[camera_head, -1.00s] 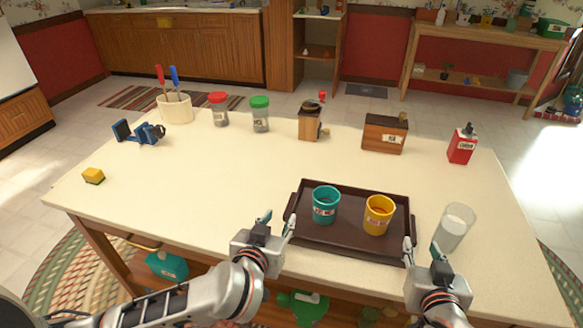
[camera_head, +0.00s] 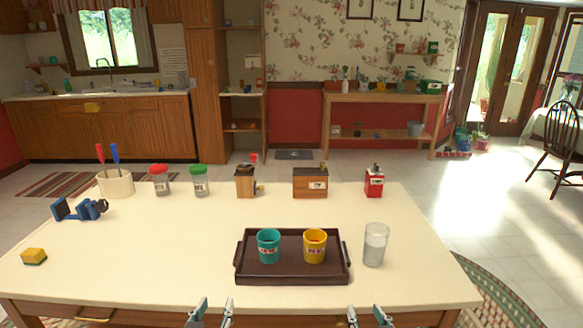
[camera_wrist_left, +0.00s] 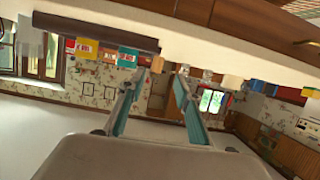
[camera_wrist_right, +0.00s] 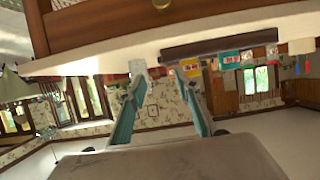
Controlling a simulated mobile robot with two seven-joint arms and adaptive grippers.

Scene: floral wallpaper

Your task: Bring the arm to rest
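My left gripper (camera_head: 210,314) is low at the front edge of the table in the head view, and its fingers stand apart with nothing between them. My right gripper (camera_head: 368,317) is also at the front edge, farther right, open and empty. The left wrist view shows the left fingers (camera_wrist_left: 155,88) spread. The right wrist view shows the right fingers (camera_wrist_right: 166,88) spread. Both grippers are clear of the dark tray (camera_head: 290,279), which holds a teal cup (camera_head: 268,246) and a yellow cup (camera_head: 314,247). Most of both arms is out of the head view.
A clear glass with white contents (camera_head: 375,245) stands right of the tray. A sponge (camera_head: 34,257), a blue device (camera_head: 79,210), a utensil crock (camera_head: 115,184), jars (camera_head: 199,182), wooden boxes (camera_head: 310,183) and a red tin (camera_head: 374,182) are on the table. Its left middle is bare.

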